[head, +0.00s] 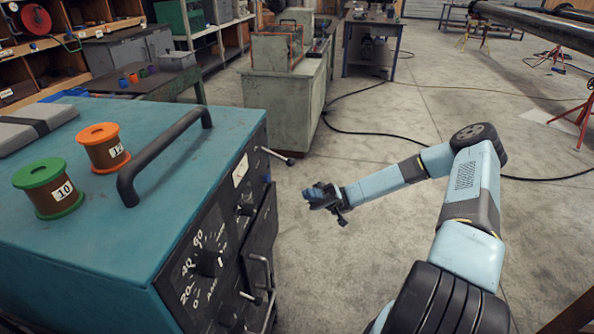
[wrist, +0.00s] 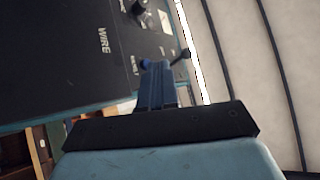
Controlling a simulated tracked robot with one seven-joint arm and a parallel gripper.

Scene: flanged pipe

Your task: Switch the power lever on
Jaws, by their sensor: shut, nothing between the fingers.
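The teal machine (head: 190,140) has a dark front panel, seen at an angle in the head view and upper left in the wrist view. A lever (head: 277,156) with a ball end sticks out near the panel's top far corner; I take it for the power lever. It appears as a dark lever (wrist: 183,56) just beyond my fingers in the wrist view. Its on and off marks are not readable. My gripper (head: 314,194) is shut and empty, out in front of the panel. In the wrist view its fingers (wrist: 158,68) point toward the panel; contact cannot be told.
A dial (head: 208,263) sits nearby. Green (head: 50,188) and orange (head: 103,147) spools stand on top beside a carry handle (head: 165,155). Open floor lies right of the machine.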

